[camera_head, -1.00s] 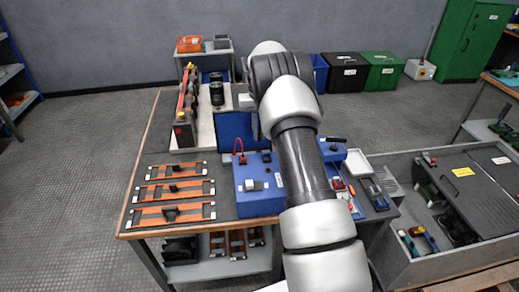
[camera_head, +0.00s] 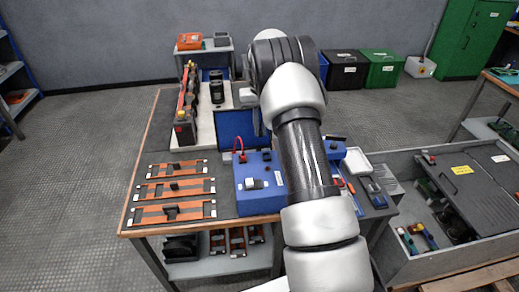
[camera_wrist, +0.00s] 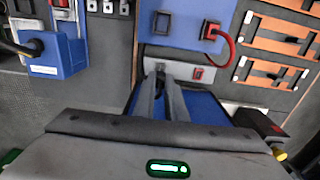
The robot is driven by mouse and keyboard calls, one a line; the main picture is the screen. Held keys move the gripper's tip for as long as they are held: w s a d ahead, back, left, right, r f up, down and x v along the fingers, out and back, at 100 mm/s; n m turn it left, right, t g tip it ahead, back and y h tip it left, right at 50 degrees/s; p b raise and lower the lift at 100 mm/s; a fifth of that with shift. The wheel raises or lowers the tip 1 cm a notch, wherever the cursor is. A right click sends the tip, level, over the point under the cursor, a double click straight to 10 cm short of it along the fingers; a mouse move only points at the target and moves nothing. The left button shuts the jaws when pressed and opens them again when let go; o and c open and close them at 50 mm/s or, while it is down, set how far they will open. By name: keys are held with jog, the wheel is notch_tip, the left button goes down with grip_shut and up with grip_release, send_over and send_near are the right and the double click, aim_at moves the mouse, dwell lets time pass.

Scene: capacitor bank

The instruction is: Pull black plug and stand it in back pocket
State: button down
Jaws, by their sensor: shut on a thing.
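The blue unit (camera_head: 249,201) stands at the front middle of the bench, with a red lead on top. It also shows in the wrist view (camera_wrist: 192,45), upper middle, with a dark square socket and the red lead. My gripper (camera_wrist: 160,72) points down at a pale strip (camera_wrist: 182,56) beside this unit. Its narrow fingers are shut on a small dark piece at their tips, apparently the black plug; its shape is mostly hidden. A red-marked slot (camera_wrist: 197,73) lies right of the fingertips. I cannot tell whether the plug is inside a pocket. In the head view my arm hides the gripper.
A second blue box (camera_wrist: 58,57) with a black handled piece stands left in the wrist view. Orange strip fixtures (camera_head: 172,190) lie at the bench's left. A blue upright panel (camera_head: 235,126) and black cylinders (camera_head: 217,91) stand behind. A grey bin (camera_head: 440,262) is right.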

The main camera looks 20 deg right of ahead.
jog(key=shift+s+a+b, duration=0.2)
jog(key=shift+s+b, duration=0.55)
jog(key=shift+s, duration=1.35)
jog(key=shift+s+a+b, duration=0.2)
jog(key=shift+s+b, duration=0.55)
jog(key=shift+s, duration=1.3)
jog(key=shift+f, duration=0.15)
jog(key=shift+f+b, duration=0.3)
jog(key=shift+f, duration=0.35)
jog(key=shift+f, duration=0.45)
